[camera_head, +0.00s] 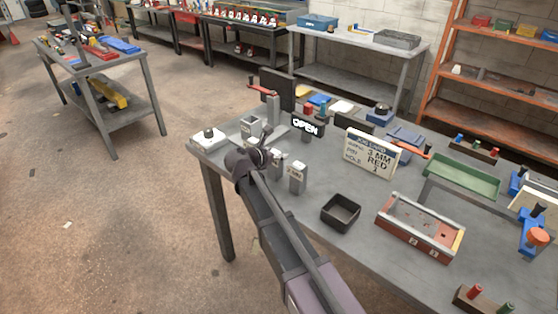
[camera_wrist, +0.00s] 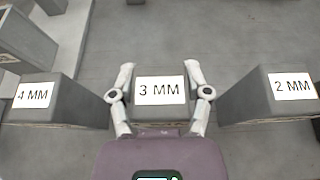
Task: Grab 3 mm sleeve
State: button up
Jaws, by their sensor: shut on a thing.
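In the wrist view the 3 mm sleeve (camera_wrist: 160,91), a grey block with a white "3 MM" label, stands between my gripper's (camera_wrist: 160,76) two pale fingers. The fingers are shut on its sides. The 4 mm sleeve (camera_wrist: 34,98) is to its left and the 2 mm sleeve (camera_wrist: 291,90) to its right, both apart from the fingers. In the head view my gripper (camera_head: 264,156) is low over the near left part of the bench and hides much of what it holds. A grey labelled block (camera_head: 298,178) stands just right of it.
A job card (camera_head: 373,153) reads "3 MM", "RED". A black open bin (camera_head: 341,212) and a red-ended tray (camera_head: 420,226) are to the right on the bench (camera_head: 330,255). An "OPEN" sign (camera_head: 308,125) stands behind. A white-topped button box (camera_head: 208,138) sits at the left corner.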

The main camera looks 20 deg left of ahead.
jog(key=shift+r, duration=0.15)
notch_tip(320, 180, up, 3)
jog(key=p, duration=0.3)
grip_shut()
jog(key=s+d+r+p, duration=0.1)
jog(key=s+p, duration=0.1)
jog(key=s, duration=1.4)
jog(key=shift+r, duration=0.35)
